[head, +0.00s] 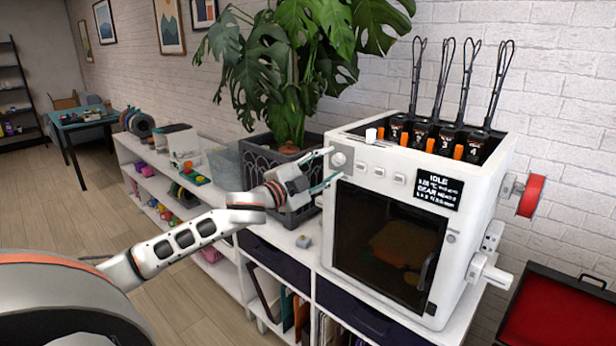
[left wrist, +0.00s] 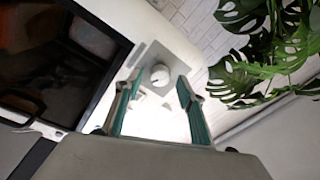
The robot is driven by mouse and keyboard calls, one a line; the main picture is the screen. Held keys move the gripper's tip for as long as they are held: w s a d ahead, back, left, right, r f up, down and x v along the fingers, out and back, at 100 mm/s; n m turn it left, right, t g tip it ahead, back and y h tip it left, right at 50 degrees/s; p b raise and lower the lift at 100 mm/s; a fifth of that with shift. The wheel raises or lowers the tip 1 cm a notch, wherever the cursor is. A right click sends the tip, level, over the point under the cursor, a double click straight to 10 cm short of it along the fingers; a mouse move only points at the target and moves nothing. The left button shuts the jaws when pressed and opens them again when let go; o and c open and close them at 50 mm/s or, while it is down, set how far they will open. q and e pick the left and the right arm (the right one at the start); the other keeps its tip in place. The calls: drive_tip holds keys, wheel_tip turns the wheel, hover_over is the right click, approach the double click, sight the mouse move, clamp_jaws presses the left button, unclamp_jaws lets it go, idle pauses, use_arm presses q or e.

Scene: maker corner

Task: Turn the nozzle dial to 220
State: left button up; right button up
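The white 3D printer (head: 465,250) stands on the shelf unit. Its round nozzle dial (head: 338,159) is at the upper left of the front panel, beside a row of buttons. In the left wrist view, the dial (left wrist: 160,76) shows as a pale knob with a small dark mark. My left gripper (head: 333,166) is open at the dial. In the left wrist view, its two green-lined fingers (left wrist: 160,82) stand on either side of the dial with gaps. I cannot tell how far beyond the tips it lies. The display (head: 438,188) reads IDLE; its smaller lines are not clearly legible. My right gripper is out of view.
A large potted plant (head: 285,75) stands left of the printer, close to my left gripper. Several black filament heads (head: 440,135) with cables rise from the printer's top. A red spool (head: 530,195) is on its right side. A small grey block (head: 303,241) lies on the shelf top.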

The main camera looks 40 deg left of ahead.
use_arm(q)
drive_tip(key=s+a, duration=0.1)
drive_tip(key=s, duration=0.9)
drive_tip(key=shift+s+a+f, duration=0.15)
drive_tip(key=shift+s+f, duration=0.05)
drive_tip(key=shift+f, duration=0.2)
drive_tip(key=s+d+f+n+g+y, duration=0.1)
drive_tip(key=s+d+f+n+g, duration=0.15)
drive_tip(key=f, duration=1.15)
drive_tip(key=s+d+f+n+g+y, duration=0.1)
drive_tip(key=s+f+n+g, duration=0.2)
drive_tip(key=f, duration=1.1)
drive_tip(key=s+d+f+n+g, duration=0.1)
drive_tip(key=s+d+f+n, duration=0.1)
drive_tip(key=s+d+f, duration=0.7)
drive_tip(key=s+d+f+n+g+h, duration=0.1)
drive_tip(key=s+d+f+n+g, duration=0.1)
drive_tip(key=s+d+f, duration=0.6)
wheel_tip(320, 180, down, 5)
drive_tip(key=shift+s+d+n+h, duration=0.3)
drive_tip(key=shift+s+d+n, duration=0.1)
drive_tip(key=shift+d, duration=0.6)
